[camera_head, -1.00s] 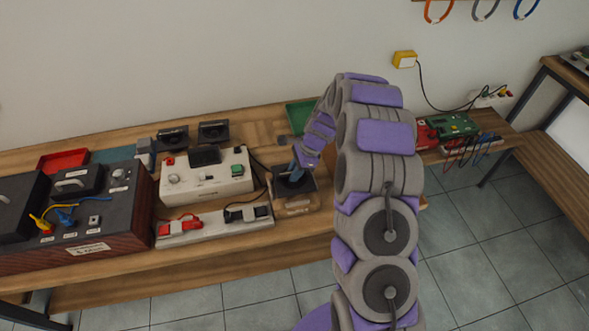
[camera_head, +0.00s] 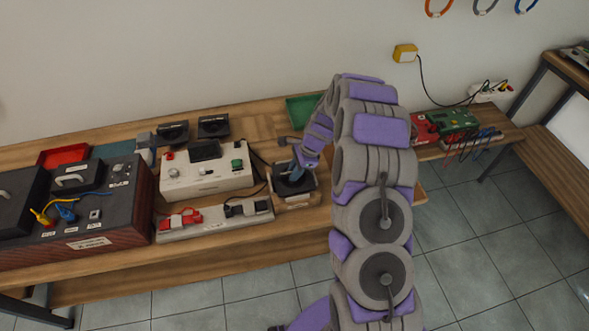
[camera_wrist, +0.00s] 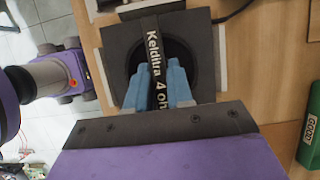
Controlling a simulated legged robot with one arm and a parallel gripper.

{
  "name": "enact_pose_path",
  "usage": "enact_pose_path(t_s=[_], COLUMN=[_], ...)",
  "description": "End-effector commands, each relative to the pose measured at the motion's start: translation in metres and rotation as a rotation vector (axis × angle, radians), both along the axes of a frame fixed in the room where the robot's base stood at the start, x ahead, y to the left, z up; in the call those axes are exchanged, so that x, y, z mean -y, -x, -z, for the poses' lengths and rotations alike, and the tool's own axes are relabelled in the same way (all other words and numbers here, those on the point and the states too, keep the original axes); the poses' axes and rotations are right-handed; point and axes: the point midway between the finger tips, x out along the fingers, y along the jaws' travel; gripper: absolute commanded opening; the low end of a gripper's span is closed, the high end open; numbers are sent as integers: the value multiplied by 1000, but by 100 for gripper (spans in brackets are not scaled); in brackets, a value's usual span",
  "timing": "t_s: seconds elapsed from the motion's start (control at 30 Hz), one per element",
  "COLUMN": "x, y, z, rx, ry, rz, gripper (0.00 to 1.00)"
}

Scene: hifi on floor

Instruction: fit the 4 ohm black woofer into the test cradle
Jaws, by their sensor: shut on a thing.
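The black woofer (camera_wrist: 120,62) is a square dark frame with a round cone. A strap across it reads "Kelditra 4 oh", the rest hidden. My gripper (camera_wrist: 165,85) is shut on this strap with its blue fingers. In the head view the woofer (camera_head: 286,188) is at the wooden test cradle (camera_head: 297,203), right of the white tester. In the wrist view, pale strips of the cradle (camera_wrist: 222,52) show along the woofer's left, right and far sides.
The white tester (camera_head: 205,180) stands close on the left, with a power strip (camera_head: 215,222) before it. Two black speakers (camera_head: 213,128) lie behind. A green tray (camera_head: 303,108), labelled "GOOD" in the wrist view (camera_wrist: 308,145), and a red tray (camera_head: 62,155) are at the back.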

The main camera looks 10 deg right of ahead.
Motion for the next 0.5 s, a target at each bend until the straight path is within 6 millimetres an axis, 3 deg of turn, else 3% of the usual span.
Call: enact_pose_path(t_s=[0.5], x=[0], y=[-1], z=[10], rx=[3], ry=[1], rz=[1], gripper=[0])
